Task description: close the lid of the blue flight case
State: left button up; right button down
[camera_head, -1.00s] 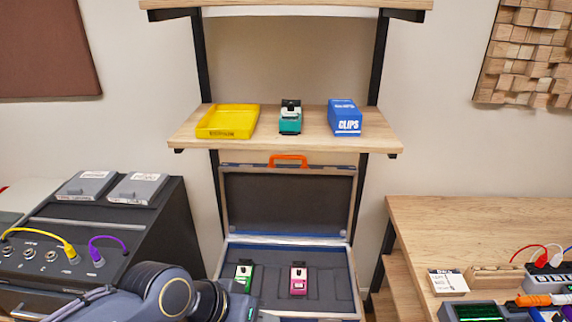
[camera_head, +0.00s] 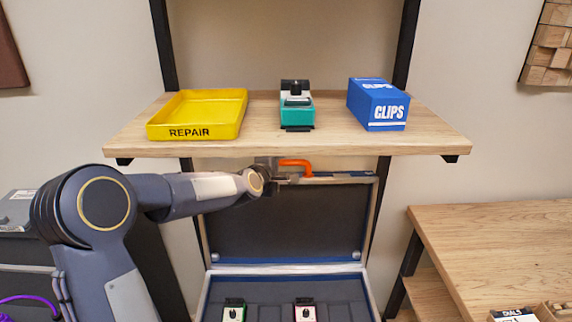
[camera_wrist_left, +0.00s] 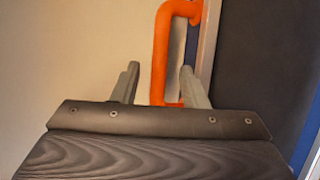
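The blue flight case (camera_head: 284,267) stands open below the shelf. Its lid (camera_head: 290,220) is upright, with the dark lining facing me and an orange handle (camera_head: 297,166) on its top edge. My left gripper (camera_head: 284,177) is at the lid's top edge, beside the handle's left end. In the left wrist view its two fingers (camera_wrist_left: 161,85) are apart, and the orange handle (camera_wrist_left: 161,50) shows between them; I cannot tell whether they touch it. The lid's edge (camera_wrist_left: 207,40) shows just right of the handle. My right gripper is not in view.
A wooden shelf (camera_head: 250,144) is just above the lid, holding a yellow REPAIR tray (camera_head: 196,129), a teal pedal (camera_head: 297,108) and a blue CLIPS box (camera_head: 378,104). Green (camera_head: 234,313) and pink (camera_head: 305,313) pedals lie in the case. A wooden desk (camera_head: 500,240) stands at right.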

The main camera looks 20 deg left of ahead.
aim_at(285, 164)
pick_arm(q)
jog(key=p+x, duration=0.1)
jog(key=x, duration=0.4)
jog(key=shift+w, duration=0.1)
grip_shut()
